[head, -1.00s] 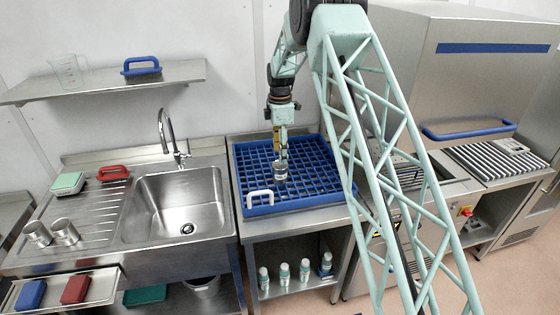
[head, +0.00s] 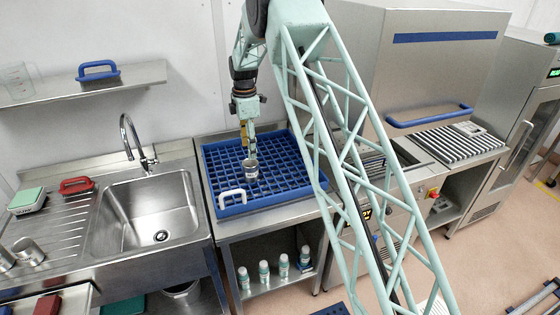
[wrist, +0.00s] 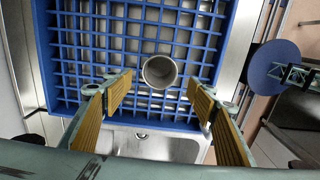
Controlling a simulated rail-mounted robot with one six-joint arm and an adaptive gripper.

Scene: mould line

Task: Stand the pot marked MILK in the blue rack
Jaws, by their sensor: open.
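A grey metal pot (head: 250,170) stands upright in the blue rack (head: 224,150), near the rack's middle. A dark mark shows on its side, but I cannot read it. In the wrist view the pot (wrist: 159,72) shows its open mouth, with the blue rack (wrist: 80,112) around it. My gripper (head: 249,151) is just above the pot. In the wrist view my gripper (wrist: 159,95) is open, its yellow-padded fingers spread apart to both sides of the pot with clear gaps. Two other metal pots (head: 28,252) are on the drainboard at the left; no marking is readable on them.
Several small bottles (head: 264,271) stand on the shelf below. A large steel machine (head: 440,70) with a blue handle stands to the right.

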